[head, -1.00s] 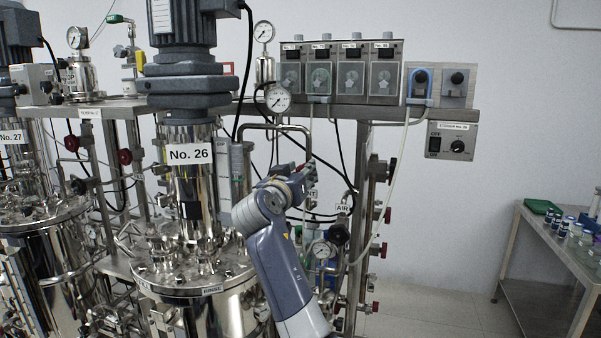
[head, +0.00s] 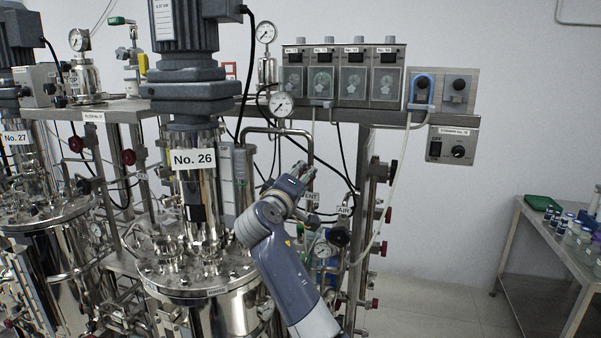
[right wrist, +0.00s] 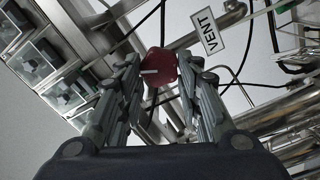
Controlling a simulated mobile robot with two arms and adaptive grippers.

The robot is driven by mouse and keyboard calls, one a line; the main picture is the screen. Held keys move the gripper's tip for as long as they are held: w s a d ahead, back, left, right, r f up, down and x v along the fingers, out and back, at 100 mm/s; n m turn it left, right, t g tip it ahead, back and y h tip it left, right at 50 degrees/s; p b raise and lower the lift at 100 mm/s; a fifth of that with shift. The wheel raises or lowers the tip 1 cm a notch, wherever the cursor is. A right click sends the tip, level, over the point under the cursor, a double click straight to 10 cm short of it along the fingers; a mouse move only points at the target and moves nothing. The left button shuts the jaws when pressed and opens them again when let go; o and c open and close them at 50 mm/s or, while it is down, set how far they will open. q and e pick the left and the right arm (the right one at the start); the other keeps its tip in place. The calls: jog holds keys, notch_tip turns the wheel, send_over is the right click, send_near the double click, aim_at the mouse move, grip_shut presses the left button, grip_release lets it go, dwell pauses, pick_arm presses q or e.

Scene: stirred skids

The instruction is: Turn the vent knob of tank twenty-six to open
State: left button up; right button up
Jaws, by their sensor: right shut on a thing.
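Tank twenty-six (head: 200,250) is the steel vessel with the "No. 26" label (head: 194,159) on its neck. The red vent knob (right wrist: 160,72) with a white pointer line shows in the right wrist view, beside the "VENT" label (right wrist: 210,30). My right gripper (right wrist: 160,85) is shut on the knob, with one finger on each side of it. In the head view my right gripper (head: 302,172) reaches up to the pipes right of the tank, and the knob is hidden there by the gripper. The pointer line lies roughly level in the right wrist view. My left gripper is not in view.
A row of pump units (head: 338,75) stands on the steel shelf above. An "AIR" label (head: 344,210) and a dark knob (head: 339,236) sit right of my arm. Tank twenty-seven (head: 45,240) stands at the left. A steel table (head: 560,260) stands at the far right.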

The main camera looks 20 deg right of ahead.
jog(key=shift+d+r+n+p, duration=0.15)
jog(key=shift+n+p, duration=1.15)
jog(key=shift+n, duration=1)
jog(key=shift+d+r+n+p, duration=0.1)
jog(key=shift+n+p, duration=1.2)
jog(key=shift+n, duration=1)
jog(key=o, duration=1.1)
jog(key=shift+w, duration=0.1)
jog(key=shift+c, duration=0.2)
jog(key=v, duration=1.1)
jog(key=shift+s+f, duration=0.25)
jog(key=shift+f, duration=0.2)
jog(key=shift+a, duration=0.1)
